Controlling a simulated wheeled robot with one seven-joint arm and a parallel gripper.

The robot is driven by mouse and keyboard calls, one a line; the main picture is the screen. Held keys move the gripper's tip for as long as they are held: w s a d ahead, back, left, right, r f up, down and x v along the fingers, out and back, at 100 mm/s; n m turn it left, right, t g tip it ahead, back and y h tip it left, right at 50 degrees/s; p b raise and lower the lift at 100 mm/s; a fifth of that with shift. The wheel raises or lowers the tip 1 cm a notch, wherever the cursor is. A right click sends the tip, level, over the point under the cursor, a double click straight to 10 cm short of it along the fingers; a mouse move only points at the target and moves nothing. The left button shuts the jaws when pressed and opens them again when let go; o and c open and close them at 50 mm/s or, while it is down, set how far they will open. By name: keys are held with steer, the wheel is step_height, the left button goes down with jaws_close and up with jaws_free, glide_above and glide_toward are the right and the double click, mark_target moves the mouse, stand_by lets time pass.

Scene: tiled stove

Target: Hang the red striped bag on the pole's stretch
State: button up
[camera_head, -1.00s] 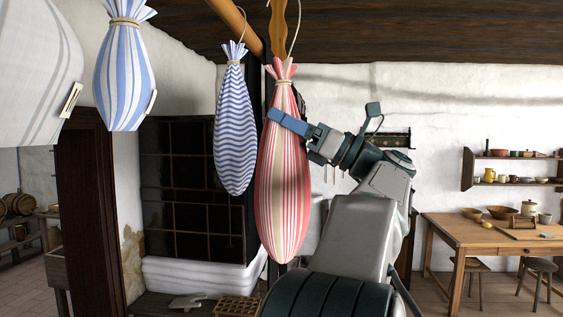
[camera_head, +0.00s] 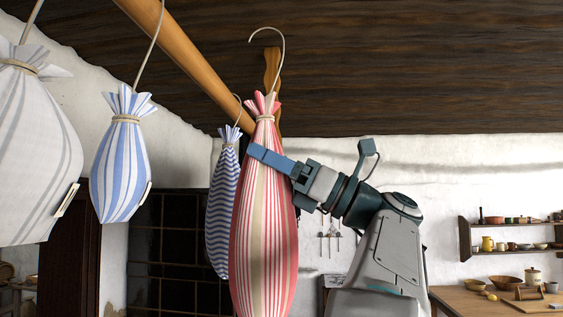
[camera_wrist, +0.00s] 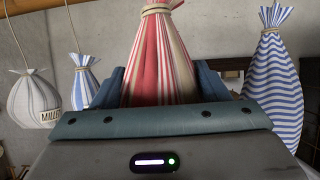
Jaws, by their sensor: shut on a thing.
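The red striped bag (camera_head: 264,215) hangs upright in my gripper (camera_head: 268,160), which is shut on its upper part below the tied neck. In the wrist view the red striped bag (camera_wrist: 160,60) stands between both fingers. Its pale wire hook (camera_head: 281,45) rises from the neck, with the curved top open toward the left. The wooden pole (camera_head: 185,55) runs slanting from the upper left down to behind the bag. The hook stands to the right of the pole in the head view, and no contact shows. The pole's far end is partly hidden by the bag.
A white-grey bag (camera_head: 35,150), a blue striped bag (camera_head: 122,170) and a wavy blue striped bag (camera_head: 222,210) hang on hooks left of the red one. A wooden bracket (camera_head: 272,68) stands behind the hook. A table (camera_head: 470,303) and shelf (camera_head: 510,222) are far right.

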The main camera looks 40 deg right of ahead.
steer(key=w+a+f+b, duration=0.2)
steer(key=w+a, duration=0.6)
steer(key=w, duration=0.2)
steer(key=shift+w+a+f, duration=0.2)
steer(key=shift+w+f, duration=0.1)
steer(key=shift+f, duration=0.05)
stand_by(1.3)
stand_by(0.3)
